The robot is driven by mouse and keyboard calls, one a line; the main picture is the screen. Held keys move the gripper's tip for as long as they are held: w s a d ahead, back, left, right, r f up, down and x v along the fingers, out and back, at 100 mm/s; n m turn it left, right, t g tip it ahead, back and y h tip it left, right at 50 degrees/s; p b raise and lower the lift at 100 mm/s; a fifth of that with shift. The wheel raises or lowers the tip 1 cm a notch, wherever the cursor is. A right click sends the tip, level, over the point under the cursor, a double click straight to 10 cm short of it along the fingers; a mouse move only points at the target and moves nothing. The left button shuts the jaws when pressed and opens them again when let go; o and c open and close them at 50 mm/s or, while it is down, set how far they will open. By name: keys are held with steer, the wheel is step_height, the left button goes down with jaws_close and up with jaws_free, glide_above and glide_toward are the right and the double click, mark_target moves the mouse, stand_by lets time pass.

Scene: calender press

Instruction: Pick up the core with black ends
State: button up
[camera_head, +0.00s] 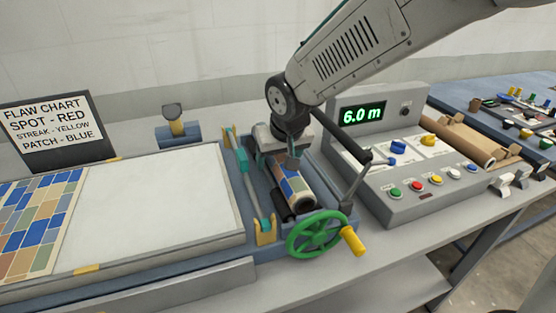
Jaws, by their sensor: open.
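A roll (294,185) wrapped in blue, tan and white patterned sheet lies in a blue cradle behind the green handwheel. A black end (304,208) shows at its near side; its far end is hidden behind my gripper. My gripper (291,160) is open, pointing down over the far part of the roll. I cannot tell whether its fingers touch the roll. A brown tube (460,140) lies to the right of the control box, without clearly visible black ends.
The green handwheel (316,236) with a yellow handle stands just in front of the cradle. A lever (356,180) and the grey control box (405,170), showing 6.0 m, stand close on the right. A white bed (160,215) with patterned sheet lies left. A flaw chart (52,128) stands behind.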

steer(key=c, duration=1.1)
